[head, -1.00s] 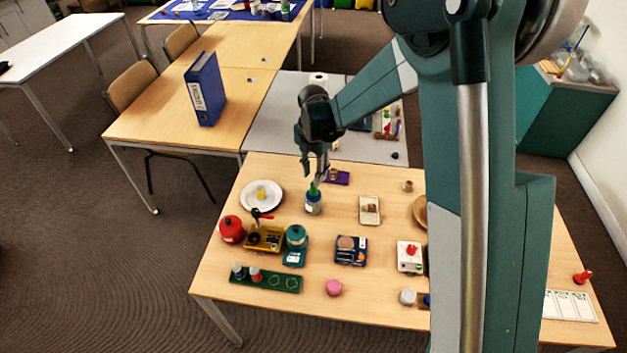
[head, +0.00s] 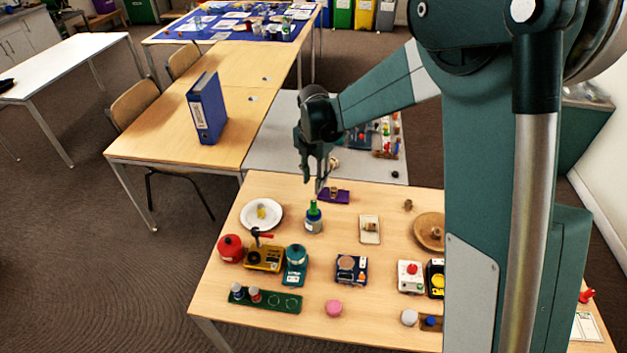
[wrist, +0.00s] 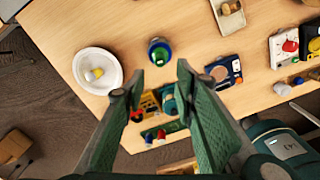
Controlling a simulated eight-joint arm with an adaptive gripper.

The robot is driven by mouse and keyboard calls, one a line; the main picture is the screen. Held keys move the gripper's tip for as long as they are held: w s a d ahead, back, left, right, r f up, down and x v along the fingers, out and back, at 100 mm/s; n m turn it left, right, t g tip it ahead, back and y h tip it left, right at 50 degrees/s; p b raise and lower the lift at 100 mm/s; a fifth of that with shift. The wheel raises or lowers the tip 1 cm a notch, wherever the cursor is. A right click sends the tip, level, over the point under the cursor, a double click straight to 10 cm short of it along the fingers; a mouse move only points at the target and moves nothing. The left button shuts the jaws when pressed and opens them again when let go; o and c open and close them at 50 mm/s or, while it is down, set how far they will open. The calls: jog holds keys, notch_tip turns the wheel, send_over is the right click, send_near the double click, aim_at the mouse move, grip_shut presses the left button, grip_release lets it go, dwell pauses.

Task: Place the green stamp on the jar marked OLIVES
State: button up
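A jar (head: 314,224) with a pale label stands upright near the back of the table. I cannot read its label. The green stamp (head: 313,208) stands upright on top of the jar. In the wrist view the stamp (wrist: 160,51) shows from above, over the jar's blue rim (wrist: 151,43). My gripper (head: 321,184) is above and slightly behind the stamp, apart from it. In the wrist view my gripper (wrist: 157,80) has its two fingers spread, with nothing between them.
A white plate (head: 248,224) is left of the jar, and a purple block (head: 340,197) is behind it. A green rack (head: 232,303) with two stamp-like pieces lies in front, near several toy appliances. A small tray (head: 370,238) is to the right. Bare tabletop surrounds the jar.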

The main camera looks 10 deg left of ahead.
jog(key=shift+d+r, duration=0.1)
dwell(0.4)
jog(key=s+d+r+m+t, duration=0.2)
jog(key=s+d+r+m, duration=0.45)
jog(key=d+r, duration=0.25)
jog(key=s+d+r+m+t, duration=0.1)
jog(key=s+d+r+m, duration=0.4)
jog(key=d+r+m, duration=0.4)
jog(key=s+d+m+t, duration=0.2)
jog(key=s+d+m, duration=0.5)
jog(key=s, duration=0.3)
jog(key=s+d+r+m+t, duration=0.1)
jog(key=s+d+m+t, duration=0.1)
jog(key=s+d+m, duration=0.6)
jog(key=shift+s+d, duration=0.45)
jog(key=shift+s, duration=0.7)
jog(key=shift+f+b, duration=1.6)
